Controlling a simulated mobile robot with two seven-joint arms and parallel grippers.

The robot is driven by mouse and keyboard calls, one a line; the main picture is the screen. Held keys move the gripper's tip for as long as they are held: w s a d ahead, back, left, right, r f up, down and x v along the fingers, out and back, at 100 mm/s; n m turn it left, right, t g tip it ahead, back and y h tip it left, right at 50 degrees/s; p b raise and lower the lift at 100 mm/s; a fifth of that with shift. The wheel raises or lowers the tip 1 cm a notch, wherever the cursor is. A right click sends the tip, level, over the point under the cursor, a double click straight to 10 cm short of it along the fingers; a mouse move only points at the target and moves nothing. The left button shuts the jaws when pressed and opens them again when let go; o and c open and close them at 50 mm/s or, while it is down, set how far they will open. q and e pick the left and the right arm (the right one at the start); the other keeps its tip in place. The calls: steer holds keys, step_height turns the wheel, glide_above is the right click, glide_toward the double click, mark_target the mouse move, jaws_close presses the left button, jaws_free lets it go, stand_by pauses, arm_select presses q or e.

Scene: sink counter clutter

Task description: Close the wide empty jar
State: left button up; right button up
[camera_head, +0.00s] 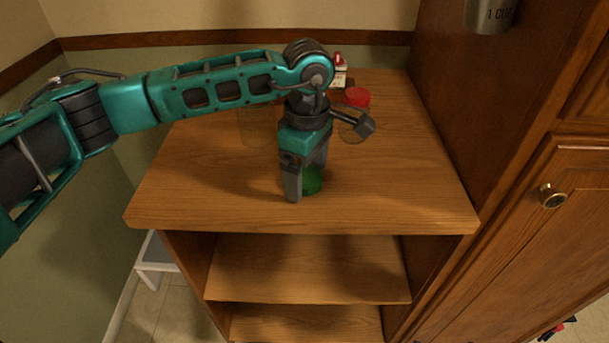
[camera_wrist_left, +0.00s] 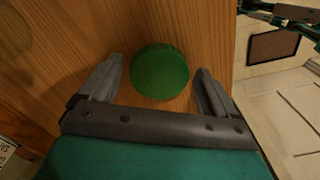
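A green round lid (camera_head: 313,181) is on the wooden counter near its front edge. My left gripper (camera_head: 307,184) points down over it, with one finger on each side. In the left wrist view the lid (camera_wrist_left: 160,72) sits between the two spread fingertips (camera_wrist_left: 159,68), with a gap showing on both sides. The left gripper is open. A clear, wide, open-looking glass jar (camera_head: 257,124) stands faintly visible behind and left of the gripper; my arm hides its top. My right gripper is not in view.
A clear jar with a red lid (camera_head: 357,97) stands behind the gripper to the right. A small white container with a red top (camera_head: 340,76) is at the back. A tall wooden cabinet (camera_head: 470,110) bounds the right side. The counter's front and left are clear.

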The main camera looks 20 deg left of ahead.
mark_target(306, 176)
arm_select(q)
steer(key=c, duration=0.9)
step_height(306, 176, up, 20)
steer(key=shift+r, duration=0.1)
stand_by(0.4)
